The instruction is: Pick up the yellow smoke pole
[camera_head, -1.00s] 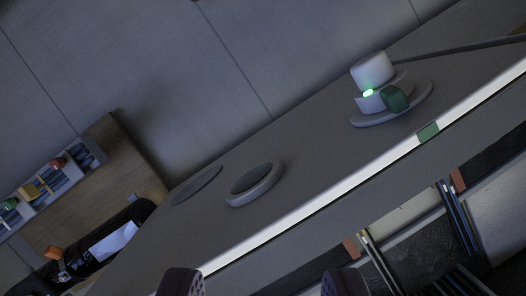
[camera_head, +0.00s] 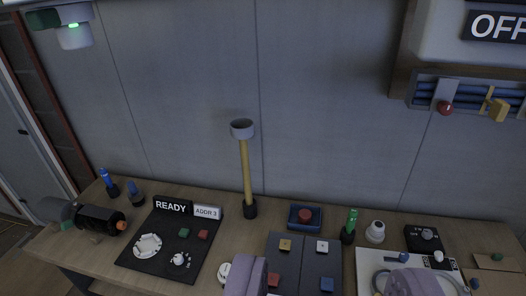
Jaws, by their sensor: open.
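The yellow smoke pole (camera_head: 246,172) stands upright near the back of the wooden bench, left of centre. It has a grey cup (camera_head: 242,128) on top and a dark base (camera_head: 250,209) at its foot. My gripper (camera_head: 327,284) shows at the bottom edge as two purple-grey fingers, spread wide apart. It is open and empty, in front of the pole and to its right. The pole is not touched by it and is in full view.
A black READY panel (camera_head: 169,244) with knobs lies left of the pole. A blue box with a red button (camera_head: 305,217) and a green-topped holder (camera_head: 349,226) stand to its right. A dark panel (camera_head: 303,257) lies between the fingers. A shelf (camera_head: 466,96) overhangs at upper right.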

